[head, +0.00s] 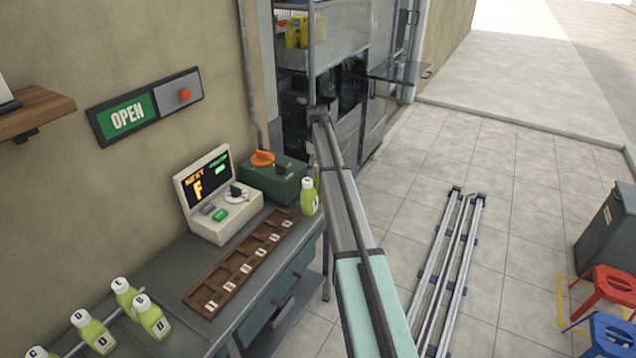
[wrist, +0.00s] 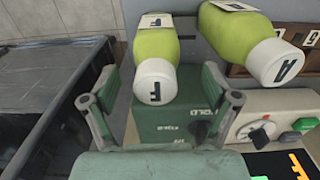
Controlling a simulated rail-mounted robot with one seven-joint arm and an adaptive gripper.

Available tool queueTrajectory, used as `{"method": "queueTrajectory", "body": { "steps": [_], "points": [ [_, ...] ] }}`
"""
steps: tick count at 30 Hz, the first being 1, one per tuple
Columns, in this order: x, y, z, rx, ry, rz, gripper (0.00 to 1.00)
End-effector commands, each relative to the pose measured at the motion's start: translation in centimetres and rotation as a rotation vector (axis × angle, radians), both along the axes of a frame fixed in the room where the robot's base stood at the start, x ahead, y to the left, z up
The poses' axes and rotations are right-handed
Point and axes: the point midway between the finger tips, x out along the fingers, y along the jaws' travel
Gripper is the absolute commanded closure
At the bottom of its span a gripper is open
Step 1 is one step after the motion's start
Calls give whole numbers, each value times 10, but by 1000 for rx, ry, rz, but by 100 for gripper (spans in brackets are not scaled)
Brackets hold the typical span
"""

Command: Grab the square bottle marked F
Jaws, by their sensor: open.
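The bottle marked F (wrist: 155,48) is yellow-green with a white cap lettered F. In the wrist view its cap lies between the two green fingers of my gripper (wrist: 160,100). The gripper is open, with gaps visible on both sides of the cap. A similar bottle marked A (wrist: 240,38) stands just to the right, outside the fingers. In the head view one bottle (head: 309,198) stands at the table's right end beside the green box. A sliver of another bottle (head: 317,176) shows behind it, mostly hidden by my arm. My gripper is hidden in the head view.
A green box with an orange knob (head: 262,158) and a console showing NEXT F (head: 203,190) sit by the wall. A brown tray with lettered slots (head: 240,262) lies in front. Several bottles (head: 125,295) stand at the lower left. A dark cabinet (wrist: 50,110) is left in the wrist view.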

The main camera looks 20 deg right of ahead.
Motion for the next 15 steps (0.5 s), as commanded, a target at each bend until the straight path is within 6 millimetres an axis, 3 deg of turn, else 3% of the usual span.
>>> {"method": "queueTrajectory", "body": {
  "steps": [5, 15],
  "points": [
    [0, -2, -10, 0, 1, 0, 13],
    [1, -4, -49, 0, 0, 0, 13]
  ]
}}
